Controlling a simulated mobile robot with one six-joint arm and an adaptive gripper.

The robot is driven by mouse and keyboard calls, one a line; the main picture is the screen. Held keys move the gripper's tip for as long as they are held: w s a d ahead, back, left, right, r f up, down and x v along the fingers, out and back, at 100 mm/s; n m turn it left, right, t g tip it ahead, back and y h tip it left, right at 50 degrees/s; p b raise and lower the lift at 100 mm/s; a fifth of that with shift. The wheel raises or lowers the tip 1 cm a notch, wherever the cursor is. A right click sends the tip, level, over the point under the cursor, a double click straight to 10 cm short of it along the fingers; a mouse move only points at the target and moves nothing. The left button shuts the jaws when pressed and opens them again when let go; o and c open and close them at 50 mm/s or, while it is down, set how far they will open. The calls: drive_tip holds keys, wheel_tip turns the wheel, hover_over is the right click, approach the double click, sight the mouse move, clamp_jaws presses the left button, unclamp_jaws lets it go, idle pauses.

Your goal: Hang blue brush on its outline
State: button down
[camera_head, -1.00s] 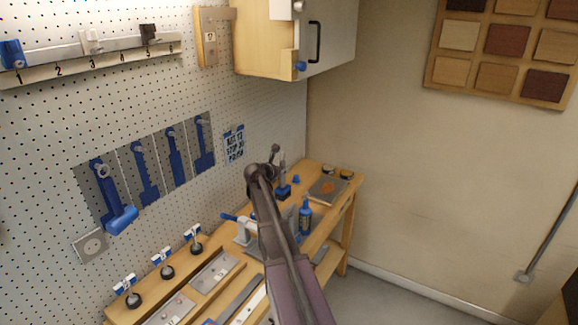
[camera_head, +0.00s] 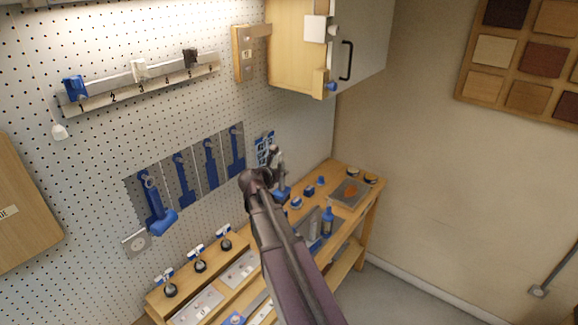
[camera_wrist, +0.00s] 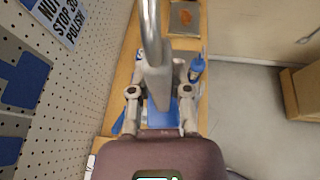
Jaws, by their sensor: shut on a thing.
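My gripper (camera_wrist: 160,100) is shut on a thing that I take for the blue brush. In the wrist view a blue part (camera_wrist: 163,112) and a grey tapered part with a shiny rod show between the fingers. In the head view my arm hides most of it. The blue tool outlines (camera_head: 210,165) are on grey panels on the pegboard, left of my gripper, each with a hook at its top. On the leftmost panel a blue tool (camera_head: 160,215) with a thick lower end appears to hang. My gripper is apart from the panels.
The wooden bench (camera_head: 350,208) runs along the pegboard below, with a blue bottle (camera_head: 327,222) and small blue blocks. A wall cabinet (camera_head: 310,50) hangs above, near the corner. A numbered rail (camera_head: 140,85) is at upper left.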

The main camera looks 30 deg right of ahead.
sight(280, 169)
drive_tip(key=s+a+r+p, duration=0.1)
drive_tip(key=a+r, duration=0.1)
drive_tip(key=shift+s+a+r+p, duration=0.3)
drive_tip(key=shift+s+a+p, duration=0.05)
drive_tip(key=shift+s, duration=0.05)
drive_tip(key=shift+s+f, duration=0.1)
